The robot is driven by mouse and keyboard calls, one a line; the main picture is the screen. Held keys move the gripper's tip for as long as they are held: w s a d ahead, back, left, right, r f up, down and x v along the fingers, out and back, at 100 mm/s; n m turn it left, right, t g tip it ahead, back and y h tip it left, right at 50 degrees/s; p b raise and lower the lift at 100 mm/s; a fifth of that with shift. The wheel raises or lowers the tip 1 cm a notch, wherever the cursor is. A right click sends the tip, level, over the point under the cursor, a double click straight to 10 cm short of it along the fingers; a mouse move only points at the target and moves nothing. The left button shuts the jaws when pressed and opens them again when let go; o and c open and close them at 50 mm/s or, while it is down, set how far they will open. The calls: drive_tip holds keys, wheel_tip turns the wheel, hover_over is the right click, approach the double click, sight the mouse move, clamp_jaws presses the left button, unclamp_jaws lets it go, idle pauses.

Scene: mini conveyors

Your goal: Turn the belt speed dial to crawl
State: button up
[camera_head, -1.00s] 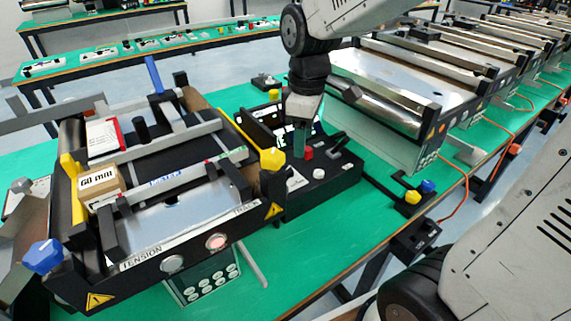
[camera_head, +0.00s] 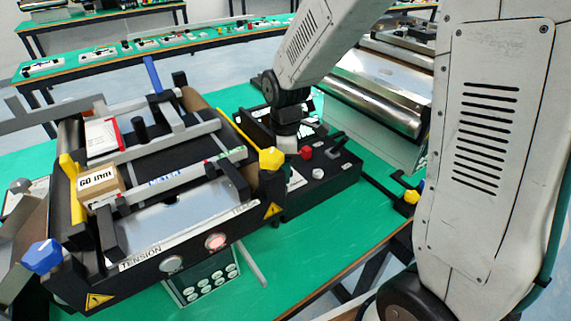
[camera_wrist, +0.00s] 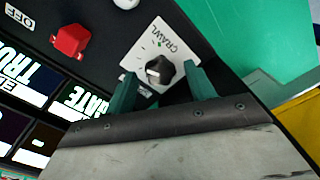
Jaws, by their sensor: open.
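The belt speed dial (camera_wrist: 161,69) is a black round knob on a white plate (camera_wrist: 148,52) marked CRAWL, seen in the wrist view. The white mark on the knob faces the lower left of the picture, away from the word CRAWL. My gripper (camera_wrist: 160,72) is open, with one green finger on each side of the knob; I cannot tell whether they touch it. In the head view my gripper (camera_head: 287,160) points down over the black control box (camera_head: 325,180) and hides the dial.
A red knob (camera_wrist: 70,41) and an OFF label (camera_wrist: 19,17) are on the same panel. Lit screens (camera_wrist: 32,80) lie beside it. The small conveyor (camera_head: 180,210) with a GO mm box (camera_head: 98,180) stands left.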

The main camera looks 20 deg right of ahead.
drive_tip(key=c, duration=1)
drive_tip(key=shift+o, duration=0.2)
drive_tip(key=shift+m, duration=0.3)
drive_tip(key=m, duration=1.2)
drive_tip(key=o, duration=1)
drive_tip(key=shift+c, duration=0.2)
